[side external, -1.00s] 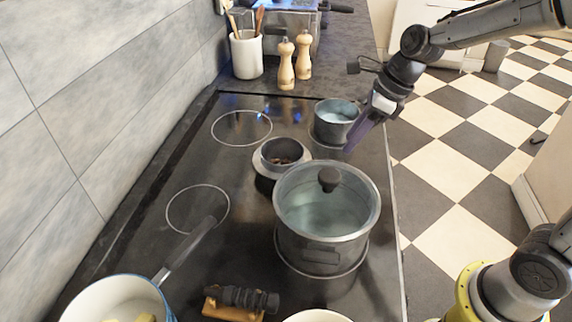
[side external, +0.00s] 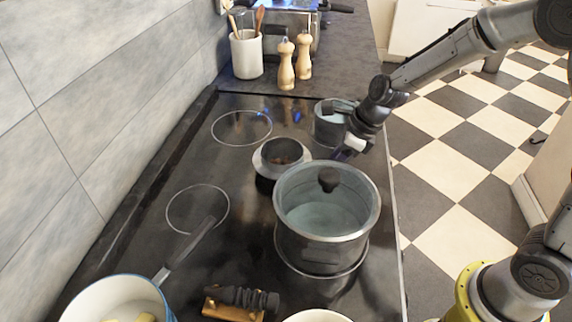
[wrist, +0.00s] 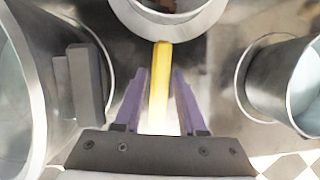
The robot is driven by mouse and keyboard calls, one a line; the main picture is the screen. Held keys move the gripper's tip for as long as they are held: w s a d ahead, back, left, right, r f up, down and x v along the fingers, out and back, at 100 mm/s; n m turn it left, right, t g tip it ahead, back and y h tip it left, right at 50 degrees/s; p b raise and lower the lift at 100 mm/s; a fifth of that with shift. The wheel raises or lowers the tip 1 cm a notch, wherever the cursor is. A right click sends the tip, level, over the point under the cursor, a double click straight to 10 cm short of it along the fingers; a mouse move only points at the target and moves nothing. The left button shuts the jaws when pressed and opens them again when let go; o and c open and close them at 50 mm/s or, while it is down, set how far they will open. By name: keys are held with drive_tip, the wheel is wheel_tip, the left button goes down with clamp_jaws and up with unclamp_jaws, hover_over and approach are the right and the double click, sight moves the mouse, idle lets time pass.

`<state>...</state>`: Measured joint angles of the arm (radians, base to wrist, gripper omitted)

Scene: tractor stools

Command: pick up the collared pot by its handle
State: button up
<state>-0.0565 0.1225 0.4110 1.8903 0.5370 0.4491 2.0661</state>
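The collared pot (side external: 268,170) is a small dark-mouthed pot with a wide pale collar, standing on the black cooktop between the large lidded pot and a small metal pot. In the wrist view its collar (wrist: 187,34) is at the top centre. Its yellow handle (wrist: 160,75) points from the collar towards my gripper (wrist: 160,95). The purple fingers are open, one on each side of the handle, with visible gaps. In the side view my gripper (side external: 341,156) is low, just right of the pot, and its fingertips and the handle are largely hidden behind the lidded pot.
The large glass-lidded pot (side external: 322,235) is close on one side of my gripper, its side handle (wrist: 85,85) near the fingers. The small metal pot (side external: 328,127) is on the other side. A saucepan (side external: 118,298) stands front left. The cooktop's left side is mostly clear.

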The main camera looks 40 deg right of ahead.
drive_tip(key=shift+f, duration=0.25)
idle(0.5)
drive_tip(key=shift+c, duration=0.3)
clamp_jaws()
drive_tip(key=shift+r, duration=0.1)
